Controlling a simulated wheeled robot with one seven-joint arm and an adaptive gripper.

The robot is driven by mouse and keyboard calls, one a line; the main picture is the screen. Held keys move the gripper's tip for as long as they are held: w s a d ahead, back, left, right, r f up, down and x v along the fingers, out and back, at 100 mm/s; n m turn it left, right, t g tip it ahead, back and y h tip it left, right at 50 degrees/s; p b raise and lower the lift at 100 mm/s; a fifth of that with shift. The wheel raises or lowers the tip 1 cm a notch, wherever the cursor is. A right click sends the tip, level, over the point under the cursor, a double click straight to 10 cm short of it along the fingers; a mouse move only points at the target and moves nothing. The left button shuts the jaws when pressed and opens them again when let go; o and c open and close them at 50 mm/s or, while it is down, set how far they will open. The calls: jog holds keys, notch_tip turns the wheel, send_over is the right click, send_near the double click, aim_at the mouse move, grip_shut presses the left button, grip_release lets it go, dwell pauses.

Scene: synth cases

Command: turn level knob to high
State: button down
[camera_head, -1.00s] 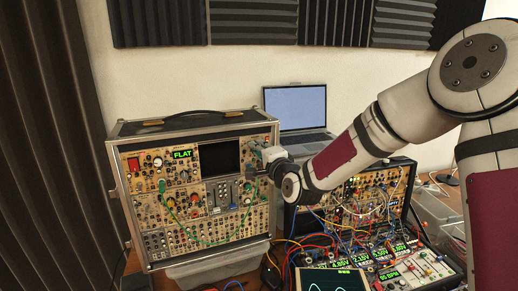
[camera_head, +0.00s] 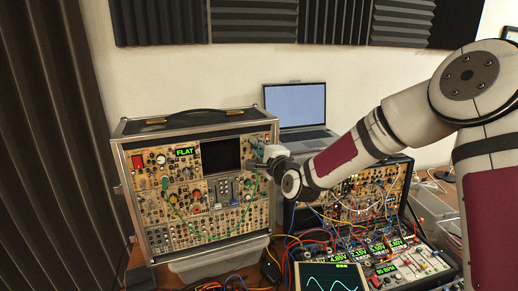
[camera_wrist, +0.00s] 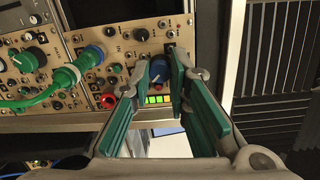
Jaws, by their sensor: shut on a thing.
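The modular synth case (camera_head: 194,240) stands upright at left in the head view, its panel full of knobs and patch cables. My gripper (camera_wrist: 158,66) is at the upper right of this panel; in the head view, my gripper (camera_head: 263,155) hides the spot it touches. In the wrist view its two green-padded fingers are on either side of a blue knob (camera_wrist: 158,72) and shut on it. A lit yellow-green level bar (camera_wrist: 158,99) shows just below the knob, between the fingers. I cannot read the knob's pointer clearly.
A green cable plug (camera_wrist: 66,76) and a red jack (camera_wrist: 108,101) are left of the fingers. The case's metal edge (camera_wrist: 232,55) is close on the right. A laptop (camera_head: 297,108) stands behind. A second synth case (camera_head: 410,175) and cables lie below my arm.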

jog(key=c, duration=1.5)
grip_release()
jog(key=v, duration=1.2)
jog(key=shift+f, duration=0.1)
